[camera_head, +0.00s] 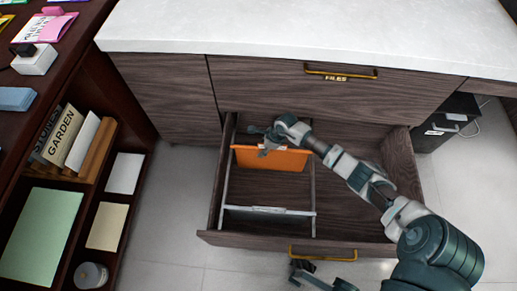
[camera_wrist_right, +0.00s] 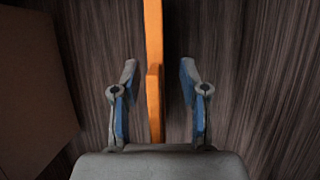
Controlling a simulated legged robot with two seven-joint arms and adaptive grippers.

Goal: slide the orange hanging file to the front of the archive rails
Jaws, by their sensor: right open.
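The orange hanging file (camera_head: 285,160) hangs across the rails near the back of the open drawer. The archive rails (camera_head: 224,190) run from back to front in the drawer's left part. My right gripper (camera_head: 265,140) is at the file's top edge, toward its left end. In the right wrist view the orange file (camera_wrist_right: 154,75) passes edge-on between the open fingers (camera_wrist_right: 156,90), with a visible gap on each side. Part of what looks like my left gripper (camera_head: 300,270) shows at the bottom edge, outside the drawer; its finger state is unclear.
A grey file (camera_head: 268,211) hangs near the drawer front (camera_head: 345,246); the rails between it and the orange file look clear. My right arm crosses the drawer's right part. A dark shelf (camera_head: 118,185) with books and papers stands left. The white countertop (camera_head: 300,28) lies behind.

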